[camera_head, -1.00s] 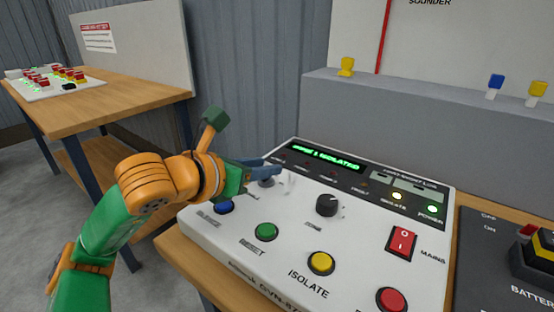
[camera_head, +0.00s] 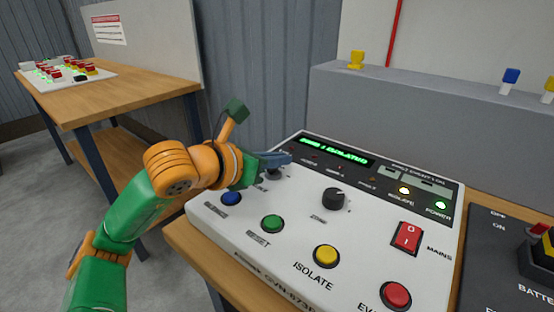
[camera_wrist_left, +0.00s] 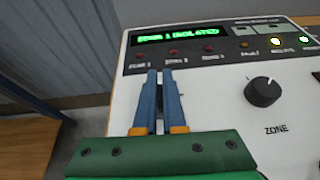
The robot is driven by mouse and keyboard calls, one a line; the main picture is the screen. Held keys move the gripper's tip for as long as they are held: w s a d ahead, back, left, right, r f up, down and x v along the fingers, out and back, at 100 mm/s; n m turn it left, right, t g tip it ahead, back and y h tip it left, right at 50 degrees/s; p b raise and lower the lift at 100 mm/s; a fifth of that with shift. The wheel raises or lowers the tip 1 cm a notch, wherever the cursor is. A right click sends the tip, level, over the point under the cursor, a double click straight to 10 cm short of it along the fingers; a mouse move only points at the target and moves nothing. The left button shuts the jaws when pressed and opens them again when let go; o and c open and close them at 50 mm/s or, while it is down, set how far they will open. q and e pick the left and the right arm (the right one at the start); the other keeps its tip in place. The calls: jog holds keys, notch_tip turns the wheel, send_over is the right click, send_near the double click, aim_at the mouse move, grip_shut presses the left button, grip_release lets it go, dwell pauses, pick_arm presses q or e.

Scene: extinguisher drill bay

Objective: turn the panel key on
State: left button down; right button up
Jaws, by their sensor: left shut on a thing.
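The white control panel (camera_head: 290,225) sits on a wooden table, its green display (camera_head: 335,150) lit and seeming to read "ZONE 1 ISOLATED". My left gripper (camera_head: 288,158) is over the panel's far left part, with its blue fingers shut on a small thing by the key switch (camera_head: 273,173). My right gripper is not in view.
A black zone knob (camera_head: 333,198) stands right of the fingers. Blue, green, yellow (camera_head: 326,256) and red buttons line the front. A red mains switch (camera_head: 407,236) is on the right. A black battery unit (camera_head: 505,265) stands beside the panel. A grey ledge is behind.

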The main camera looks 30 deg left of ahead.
pick_arm(q)
jog(key=shift+f+m+h+b, duration=0.1)
jog(key=shift+m+h+b, duration=0.75)
jog(key=shift+h, duration=0.25)
jog(key=shift+d+m+g+h, duration=0.1)
jog(key=shift+m+g+h, duration=0.4)
jog(key=shift+m+h, duration=0.5)
jog(key=shift+r+m+g+h, duration=0.25)
jog(key=shift+m+g+h, duration=0.05)
jog(key=shift+m+h, duration=0.2)
jog(key=shift+s+d+r+m+g+h+p, duration=0.1)
jog(key=shift+d+r+m+g+h+p, duration=0.05)
jog(key=shift+m+g+h+p, duration=0.6)
jog(key=m+g+h+p, duration=0.1)
jog(key=p, duration=0.1)
jog(key=m+g+h+p, duration=0.1)
jog(key=m+p, duration=0.1)
jog(key=shift+s+d+r+h, duration=0.1)
jog(key=shift+d+h, duration=0.05)
jog(key=shift+h, duration=0.2)
jog(key=shift+s+f+m+g+h+p, duration=0.1)
jog(key=shift+f+m+g+h+p, duration=0.1)
jog(key=shift+m+g+h+p, duration=0.7)
jog(key=shift+f+m+g+p, duration=0.1)
jog(key=shift+m+g+p, duration=0.25)
jog(key=shift+p, duration=0.2)
jog(key=shift+f+y, duration=0.15)
jog(key=shift+y, duration=0.15)
